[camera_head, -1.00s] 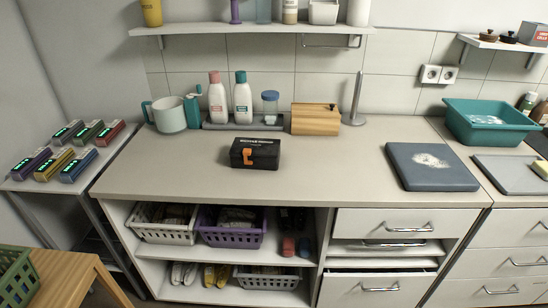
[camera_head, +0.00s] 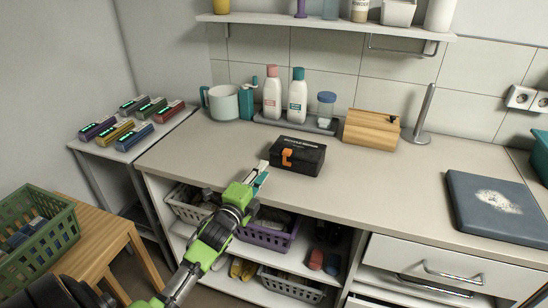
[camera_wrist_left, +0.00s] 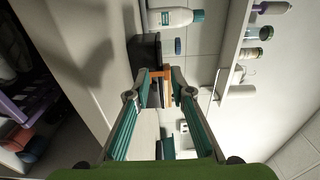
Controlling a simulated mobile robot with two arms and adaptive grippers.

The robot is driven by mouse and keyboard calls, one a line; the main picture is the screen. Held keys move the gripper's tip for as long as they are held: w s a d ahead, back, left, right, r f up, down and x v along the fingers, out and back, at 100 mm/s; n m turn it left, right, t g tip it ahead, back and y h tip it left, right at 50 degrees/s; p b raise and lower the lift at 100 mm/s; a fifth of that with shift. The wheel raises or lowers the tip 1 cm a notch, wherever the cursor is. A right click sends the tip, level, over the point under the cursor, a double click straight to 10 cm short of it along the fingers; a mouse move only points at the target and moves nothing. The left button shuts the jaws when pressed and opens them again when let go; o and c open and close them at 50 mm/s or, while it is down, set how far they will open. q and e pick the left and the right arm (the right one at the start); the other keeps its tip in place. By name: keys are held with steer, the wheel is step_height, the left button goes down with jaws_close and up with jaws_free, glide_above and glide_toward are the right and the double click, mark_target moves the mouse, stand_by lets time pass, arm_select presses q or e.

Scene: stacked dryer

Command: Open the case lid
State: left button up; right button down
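The case (camera_head: 310,156) is a small black box with an orange latch (camera_head: 287,157) on its front, near the counter's front edge. Its lid is shut. My left gripper (camera_head: 263,174) reaches up from below, just left of and in front of the case, apart from it. In the left wrist view, the two teal fingers of my left gripper (camera_wrist_left: 160,75) are apart with nothing held. The dark case (camera_wrist_left: 146,48) shows beyond them. An orange-brown patch shows between the fingertips; I cannot tell whether it is latch or wooden box. My right gripper is out of view.
Behind the case stand two bottles (camera_head: 297,97), a jar (camera_head: 326,108), a mug (camera_head: 222,103) and a wooden box (camera_head: 372,129). A dark blue board (camera_head: 490,220) lies at right. The counter (camera_head: 380,190) between is clear. Open shelves hold baskets (camera_head: 265,236) below.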

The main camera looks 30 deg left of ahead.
mark_target(274, 155)
arm_select(q)
steer(key=w, duration=0.2)
steer(key=w+a, duration=0.1)
steer(key=w, duration=0.5)
steer(key=shift+a+f+p, duration=0.1)
steer(key=shift+a+p, duration=0.05)
steer(key=shift+p, duration=0.2)
jaws_close()
